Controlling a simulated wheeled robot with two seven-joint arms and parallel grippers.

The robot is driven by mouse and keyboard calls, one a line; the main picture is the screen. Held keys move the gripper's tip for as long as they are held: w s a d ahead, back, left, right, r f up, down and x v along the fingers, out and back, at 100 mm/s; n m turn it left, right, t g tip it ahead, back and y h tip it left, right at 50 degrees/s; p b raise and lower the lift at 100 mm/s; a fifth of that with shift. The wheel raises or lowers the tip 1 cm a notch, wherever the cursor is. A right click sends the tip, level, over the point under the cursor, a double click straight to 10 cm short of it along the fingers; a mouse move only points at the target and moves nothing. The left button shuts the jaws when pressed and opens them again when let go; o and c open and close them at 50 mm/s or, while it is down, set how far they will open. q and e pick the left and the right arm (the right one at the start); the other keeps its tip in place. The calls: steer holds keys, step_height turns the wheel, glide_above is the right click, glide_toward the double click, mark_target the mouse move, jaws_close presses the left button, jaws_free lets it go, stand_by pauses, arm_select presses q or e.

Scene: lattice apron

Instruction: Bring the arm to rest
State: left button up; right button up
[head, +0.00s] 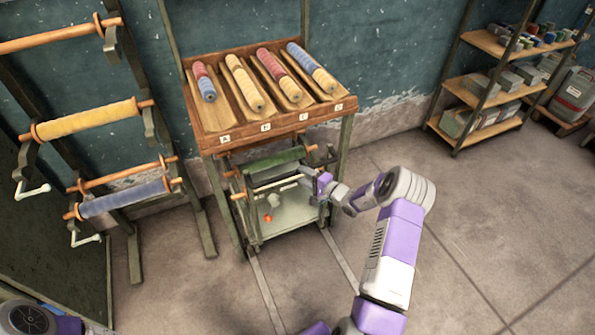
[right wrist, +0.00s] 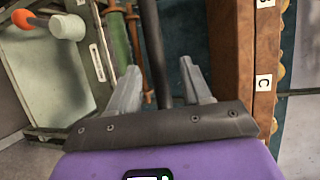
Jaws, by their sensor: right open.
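My right arm reaches in from the bottom of the head view. Its gripper (head: 310,174) is by the right side of the low green frame under the sloped rack. In the right wrist view the two grey fingers (right wrist: 158,72) stand apart, and nothing is clearly held between them. A dark post shows behind the gap. Part of my left arm shows at the bottom left corner of the head view; its gripper is out of view.
The wooden rack (head: 222,139) holds red, yellow and blue rolls in lettered lanes. Below it, the green frame (head: 298,214) carries rollers and a panel with an orange-tipped knob (right wrist: 68,26). Roller stands (head: 85,122) are at left, shelves (head: 480,92) at right. Floor at right is clear.

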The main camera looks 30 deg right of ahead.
steer(key=shift+s+d, duration=0.1)
steer(key=shift+s, duration=0.3)
steer(key=s+a+f+n+g+y, duration=0.2)
steer(key=s+a+f+g, duration=0.15)
steer(key=a, duration=0.35)
steer(key=s+a+f+n+g+y+p, duration=0.1)
steer(key=s+a+f+g, duration=0.25)
steer(key=a, duration=0.45)
steer(key=s+a+f+n+g+y, duration=0.25)
steer(key=s+a+g, duration=0.2)
steer(key=a, duration=0.25)
steer(key=s+a+f+n+g+h, duration=0.1)
steer(key=s+a+n, duration=0.3)
steer(key=s, duration=0.5)
steer(key=s+a+n+g+h+p, duration=0.1)
steer(key=s+a+n+g+h, duration=0.1)
steer(key=s+a+n+h, duration=0.2)
steer(key=s+a, duration=0.2)
steer(key=s, duration=0.2)
steer(key=shift+s+a+f, duration=0.35)
steer(key=shift+s+f, duration=0.05)
